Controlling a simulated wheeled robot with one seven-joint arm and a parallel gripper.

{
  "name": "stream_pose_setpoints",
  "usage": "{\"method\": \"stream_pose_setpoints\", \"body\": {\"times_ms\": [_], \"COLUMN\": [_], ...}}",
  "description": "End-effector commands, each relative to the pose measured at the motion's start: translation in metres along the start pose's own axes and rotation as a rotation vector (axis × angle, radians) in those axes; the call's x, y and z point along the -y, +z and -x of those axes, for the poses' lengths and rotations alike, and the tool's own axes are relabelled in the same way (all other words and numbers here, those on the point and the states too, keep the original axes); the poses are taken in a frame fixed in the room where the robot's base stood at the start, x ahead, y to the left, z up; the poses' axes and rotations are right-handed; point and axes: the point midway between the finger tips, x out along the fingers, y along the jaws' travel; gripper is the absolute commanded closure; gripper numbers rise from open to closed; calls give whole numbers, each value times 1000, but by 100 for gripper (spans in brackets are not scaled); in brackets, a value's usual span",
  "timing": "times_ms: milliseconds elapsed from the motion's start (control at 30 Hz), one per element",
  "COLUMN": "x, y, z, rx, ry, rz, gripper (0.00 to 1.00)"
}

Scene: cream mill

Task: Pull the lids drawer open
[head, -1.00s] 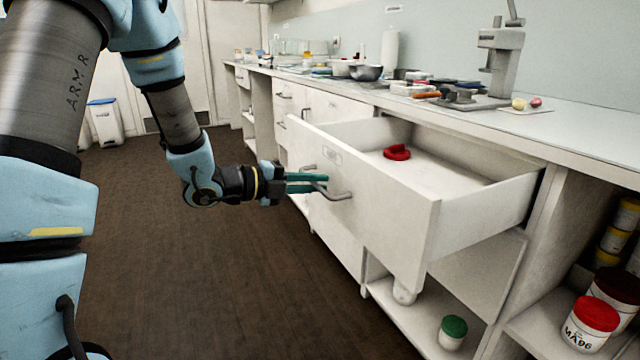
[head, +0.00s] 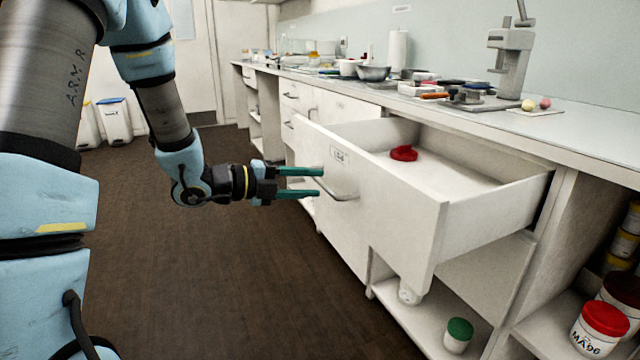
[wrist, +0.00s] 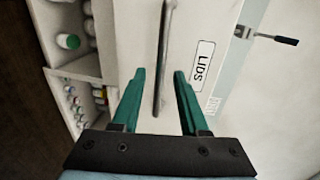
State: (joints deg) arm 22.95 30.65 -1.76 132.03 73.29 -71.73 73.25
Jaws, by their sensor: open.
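The lids drawer (head: 385,205) stands pulled well out from under the counter, with a red lid (head: 403,153) lying inside. The wrist view shows its label "LIDS" (wrist: 202,66) on the white front. Its metal bar handle (head: 336,190) is on the front; in the wrist view the handle (wrist: 163,60) runs between the lines of my two fingers. My gripper (head: 319,182) is open, its teal fingers apart at the handle's near side. In the wrist view my gripper (wrist: 160,80) has nothing clamped; whether a finger touches the bar I cannot tell.
The counter (head: 590,130) above holds a press (head: 508,60), bowls and tools. Open shelves below hold a green-lidded jar (head: 458,335) and a red-lidded jar (head: 600,328). The brown floor (head: 220,290) left of the drawer is clear. White bins (head: 115,120) stand at the back.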

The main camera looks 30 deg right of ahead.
Motion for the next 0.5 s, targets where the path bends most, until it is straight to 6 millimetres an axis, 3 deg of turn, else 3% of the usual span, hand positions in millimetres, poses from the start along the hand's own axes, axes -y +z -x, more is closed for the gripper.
{"method": "stream_pose_setpoints", "body": {"times_ms": [100, 300, 500], "x": [0, 0, 0], "y": [1, 1, 0], "z": [27, 61, 76], "rx": [6, 4, 0], "ry": [0, 0, 0], "rz": [0, -1, 0], "gripper": [56, 56, 56]}}
